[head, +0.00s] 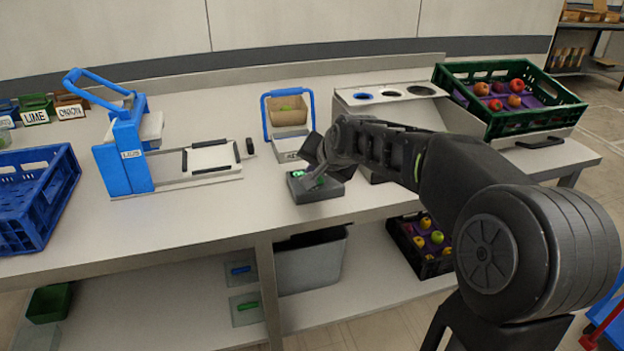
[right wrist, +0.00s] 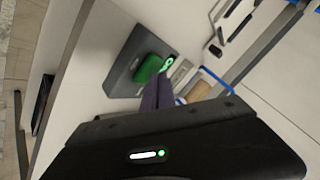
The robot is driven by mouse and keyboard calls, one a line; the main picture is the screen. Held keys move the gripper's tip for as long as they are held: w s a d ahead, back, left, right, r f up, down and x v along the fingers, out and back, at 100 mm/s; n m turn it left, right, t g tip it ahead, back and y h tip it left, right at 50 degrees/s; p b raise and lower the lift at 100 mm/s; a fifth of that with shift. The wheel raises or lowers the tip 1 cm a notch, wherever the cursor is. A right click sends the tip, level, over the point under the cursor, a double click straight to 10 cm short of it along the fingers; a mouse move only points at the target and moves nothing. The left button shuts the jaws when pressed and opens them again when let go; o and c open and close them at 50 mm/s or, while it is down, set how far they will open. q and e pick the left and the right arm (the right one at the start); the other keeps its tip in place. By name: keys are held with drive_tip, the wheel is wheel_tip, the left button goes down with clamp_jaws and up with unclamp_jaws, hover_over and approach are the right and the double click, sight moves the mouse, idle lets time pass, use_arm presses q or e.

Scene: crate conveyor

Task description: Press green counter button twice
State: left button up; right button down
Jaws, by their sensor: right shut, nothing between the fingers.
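The green button sits on a dark grey counter box (head: 330,189) near the front edge of the table. In the head view the button is mostly hidden behind my right gripper (head: 312,180). In the right wrist view the green button (right wrist: 153,68) shows clearly on the counter box (right wrist: 124,76), with a lit green display (right wrist: 167,64) beside it. My right gripper is shut and empty, with its fingertips at the box close by the button. I cannot tell whether they touch it. My left gripper is not in view.
A blue-handled press (head: 125,150) stands at the left, beside a blue crate (head: 75,185). A blue-handled holder (head: 272,120) is just behind the counter box. A green crate of apples (head: 450,77) is at the back right.

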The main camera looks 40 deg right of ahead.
drive_tip(key=shift+f+b, duration=0.45)
idle(0.3)
drive_tip(key=shift+r, duration=0.1)
drive_tip(key=shift+r+p, duration=0.55)
drive_tip(key=shift+r, duration=0.35)
drive_tip(key=shift+r+p, duration=1.65)
drive_tip(key=shift+r, duration=0.9)
